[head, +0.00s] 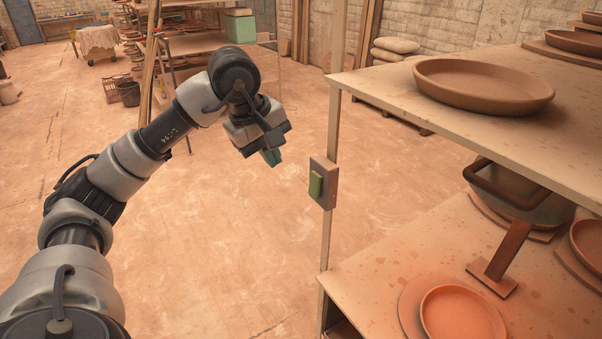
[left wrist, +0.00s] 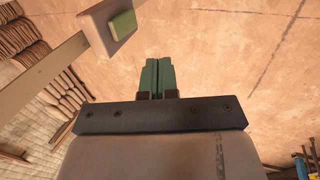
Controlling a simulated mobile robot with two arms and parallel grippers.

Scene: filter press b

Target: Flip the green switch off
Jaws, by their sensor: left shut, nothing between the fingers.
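The green switch (head: 316,185) sits on a small brown plate (head: 330,186) fixed to the shelf's front post. The switch (left wrist: 122,25) also shows at the upper left of the left wrist view, on its plate (left wrist: 100,30). My left gripper (head: 273,158) is shut and empty, to the left of the switch and a little higher in the head view, apart from it. Its green fingers (left wrist: 158,62) lie together in the left wrist view, below and right of the switch. I cannot tell from these frames which way the switch is set. My right gripper is not in view.
The shelf unit's upper board (head: 450,90) holds a large clay dish (head: 484,86). The lower board (head: 390,250) holds more dishes, including an orange one (head: 462,314), and a dark press-like object (head: 520,200). The floor (head: 230,260) left of the post is clear.

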